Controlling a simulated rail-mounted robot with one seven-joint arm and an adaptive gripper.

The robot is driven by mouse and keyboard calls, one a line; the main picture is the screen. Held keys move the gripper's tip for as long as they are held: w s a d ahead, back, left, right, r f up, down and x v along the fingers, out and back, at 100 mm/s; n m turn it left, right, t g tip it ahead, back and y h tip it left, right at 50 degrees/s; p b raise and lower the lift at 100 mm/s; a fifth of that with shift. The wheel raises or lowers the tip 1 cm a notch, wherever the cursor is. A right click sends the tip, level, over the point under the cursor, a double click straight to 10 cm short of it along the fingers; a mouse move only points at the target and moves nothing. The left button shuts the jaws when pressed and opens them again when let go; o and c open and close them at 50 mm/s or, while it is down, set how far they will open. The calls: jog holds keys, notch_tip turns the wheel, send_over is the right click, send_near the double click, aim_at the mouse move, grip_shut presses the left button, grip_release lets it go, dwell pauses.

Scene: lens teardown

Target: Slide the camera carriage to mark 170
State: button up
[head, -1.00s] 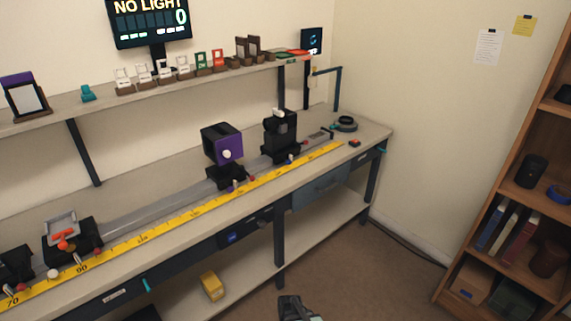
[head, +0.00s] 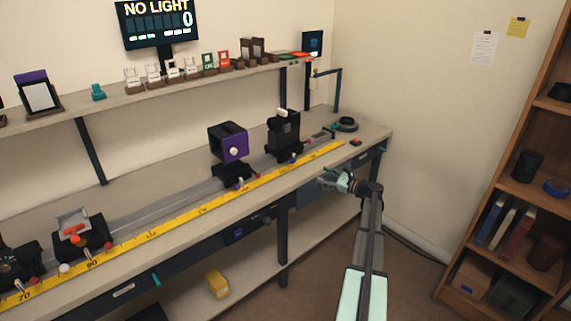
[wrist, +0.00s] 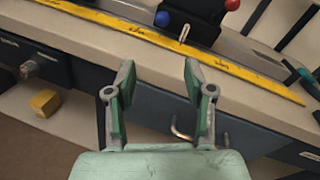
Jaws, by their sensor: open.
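The camera carriage (head: 283,144) is a black block with a dark camera on top, on the rail near its right end. It has a blue knob and a red knob. In the wrist view its black base (wrist: 197,20) is at the top edge, with a pale pointer over the yellow scale. The yellow scale (head: 190,211) runs along the bench's front. My gripper (head: 326,180) is open and empty in front of the bench edge, apart from the carriage; its two fingers (wrist: 160,70) show in the wrist view. The mark at the pointer is too small to read.
A carriage with a purple box (head: 229,148) stands left of the camera carriage on the rail. More carriages (head: 82,234) are at far left. A dark ring-shaped item (head: 346,124) lies at the bench's right end. Drawers with handles (wrist: 180,132) line the bench front.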

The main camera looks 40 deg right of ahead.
aim_at(292, 160)
jog(key=shift+m+t, duration=0.3)
jog(key=shift+m, duration=0.6)
jog(key=p+x, duration=0.3)
jog(key=x, duration=1.4)
jog(key=shift+w+d+r+p, duration=0.1)
jog(key=shift+w+r+p, duration=0.1)
jog(key=shift+p, duration=0.1)
grip_shut()
